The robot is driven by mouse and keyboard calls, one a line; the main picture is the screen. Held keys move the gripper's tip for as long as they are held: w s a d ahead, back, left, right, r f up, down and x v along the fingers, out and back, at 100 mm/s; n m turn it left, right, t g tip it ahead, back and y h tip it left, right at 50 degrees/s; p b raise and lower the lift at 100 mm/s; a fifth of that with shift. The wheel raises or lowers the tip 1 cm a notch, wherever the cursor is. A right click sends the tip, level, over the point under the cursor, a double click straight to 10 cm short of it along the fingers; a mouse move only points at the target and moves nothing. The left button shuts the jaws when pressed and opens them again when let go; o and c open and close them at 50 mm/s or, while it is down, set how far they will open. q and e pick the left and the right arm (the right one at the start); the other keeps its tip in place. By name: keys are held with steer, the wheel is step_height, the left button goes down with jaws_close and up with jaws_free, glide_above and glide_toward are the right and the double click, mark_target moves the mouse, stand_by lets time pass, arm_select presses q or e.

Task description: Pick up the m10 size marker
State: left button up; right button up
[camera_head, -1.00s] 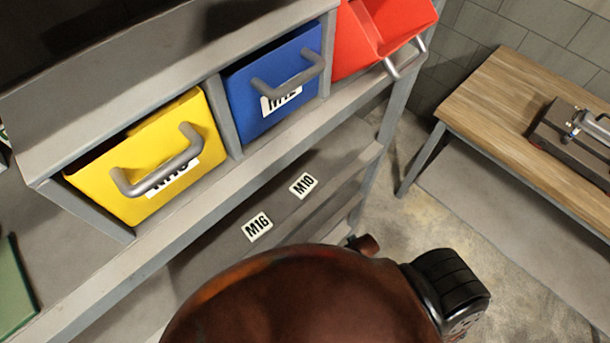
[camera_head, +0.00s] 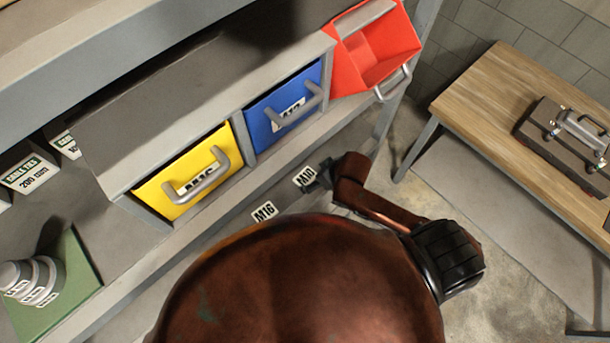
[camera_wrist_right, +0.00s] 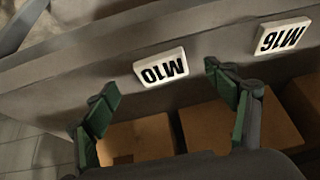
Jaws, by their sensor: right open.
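The M10 size marker (camera_head: 305,177) is a small white plate with black letters on the shelf edge below the blue bin. In the right wrist view the M10 marker (camera_wrist_right: 162,67) appears upside down, ahead of and between the fingers. The M16 marker (camera_head: 264,211) is to its left in the head view; it also shows in the right wrist view (camera_wrist_right: 283,37). My right gripper (camera_head: 318,181) is beside the M10 marker, partly overlapping it in the head view. In the wrist view its green-padded fingers (camera_wrist_right: 165,100) are spread, with nothing between them. My left gripper is not in view.
A yellow bin (camera_head: 186,172), a blue bin (camera_head: 286,106) and a tilted red bin (camera_head: 372,48) sit above the markers. Cardboard boxes (camera_wrist_right: 140,139) are behind the fingers in the wrist view. A wooden bench (camera_head: 490,95) stands at right, with floor between.

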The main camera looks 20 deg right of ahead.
mark_target(306, 177)
steer(key=shift+w+a+r+n+g, duration=0.15)
steer(key=shift+w+a+r+n, duration=0.1)
steer(key=shift+r, duration=0.35)
steer(key=shift+w+a+r+n+g, duration=0.1)
steer(key=shift+w+r+n+g, duration=0.1)
steer(key=shift+r, duration=0.35)
steer(key=shift+w+d+f+g+p, duration=0.1)
steer(key=shift+d+g+p, duration=0.05)
steer(key=shift+g+p, duration=0.15)
steer(key=shift+p+x, duration=0.5)
steer(key=shift+x, duration=3)
steer(key=shift+d, duration=0.1)
steer(key=c, duration=1.2)
steer(key=shift+c, duration=0.2)
